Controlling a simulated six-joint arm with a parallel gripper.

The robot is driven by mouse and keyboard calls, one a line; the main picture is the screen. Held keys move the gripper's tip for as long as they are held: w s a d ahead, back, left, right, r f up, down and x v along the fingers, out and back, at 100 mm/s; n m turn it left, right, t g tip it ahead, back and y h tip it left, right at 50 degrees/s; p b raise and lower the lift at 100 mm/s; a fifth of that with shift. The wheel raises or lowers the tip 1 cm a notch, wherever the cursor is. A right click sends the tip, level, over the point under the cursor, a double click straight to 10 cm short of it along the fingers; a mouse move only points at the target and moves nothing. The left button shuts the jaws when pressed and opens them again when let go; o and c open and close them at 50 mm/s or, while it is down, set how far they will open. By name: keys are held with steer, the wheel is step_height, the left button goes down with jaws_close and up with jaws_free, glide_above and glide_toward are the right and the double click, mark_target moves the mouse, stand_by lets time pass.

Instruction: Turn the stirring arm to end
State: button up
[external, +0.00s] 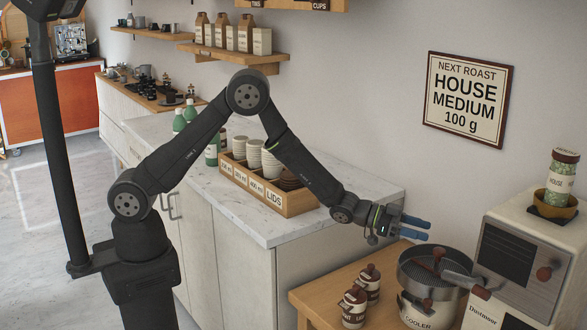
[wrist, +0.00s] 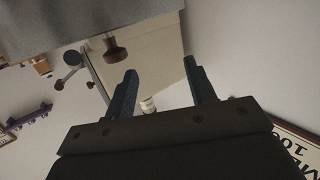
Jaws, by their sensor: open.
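The round metal cooler (external: 415,283) stands on the wooden table, with a dark perforated tray inside its rim. A dark red knob (external: 438,253) rises over the tray, apparently part of the stirring arm; the arm's bar is too small to make out clearly. My gripper (external: 428,229) is open and empty, its blue fingers pointing right above the cooler's back rim, apart from the knob. In the wrist view my gripper (wrist: 161,66) is spread around nothing. A dark red knob (wrist: 115,50) shows left of the fingers there; I cannot tell whether it is the stirring arm's.
The roaster (external: 525,265) stands close right of the cooler, its metal chute (external: 465,282) reaching over the rim. A jar of green beans (external: 560,178) sits on top. Two small brown-lidded jars stand left of the cooler. A counter with a lids crate (external: 300,203) is behind.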

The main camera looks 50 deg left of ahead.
mark_target(437, 263)
steer(key=s+h, duration=0.1)
steer(key=s+f+m+g+h, duration=0.1)
steer(key=s, duration=0.1)
steer(key=s+f+m+g, duration=0.1)
steer(key=s, duration=0.1)
steer(key=shift+s+a+h, duration=0.15)
steer(key=shift+a+h, duration=0.05)
steer(key=shift+h, duration=0.2)
steer(key=shift+m, duration=0.3)
steer(key=x, duration=0.7)
steer(key=shift+d, duration=0.2)
steer(key=shift+c, duration=0.4)
jaws_close()
